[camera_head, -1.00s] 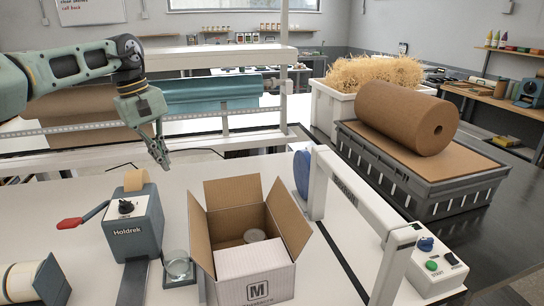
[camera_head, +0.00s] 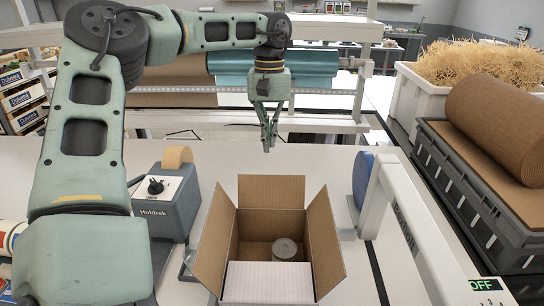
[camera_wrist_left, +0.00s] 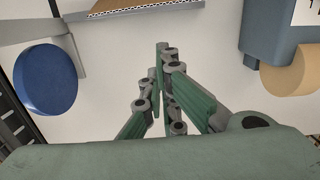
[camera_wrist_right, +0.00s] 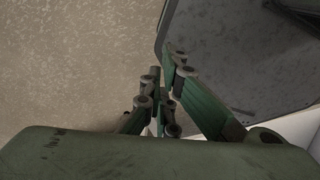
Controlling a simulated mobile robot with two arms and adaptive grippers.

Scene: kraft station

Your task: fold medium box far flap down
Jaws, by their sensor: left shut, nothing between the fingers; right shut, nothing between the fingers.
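The medium box (camera_head: 267,283) stands on the white table in the head view. Its far flap (camera_head: 271,191) stands upright, its left flap (camera_head: 215,238) and right flap (camera_head: 325,240) lean outward, and a metal can (camera_head: 284,249) sits inside. My left gripper (camera_head: 268,148) is shut and empty, above and beyond the far flap, apart from it. In the left wrist view the left fingers (camera_wrist_left: 162,48) are together, with the edge of the cardboard flap (camera_wrist_left: 150,18) at the top. My right gripper (camera_wrist_right: 168,50) is shut and empty in the right wrist view, away from the box.
A tape dispenser (camera_head: 176,200) stands left of the box. A white sealer frame (camera_head: 400,215) with a blue disc (camera_head: 363,180) stands close on the right. A grey crate (camera_head: 480,195) with a cardboard roll is farther right. The table beyond the box is clear.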

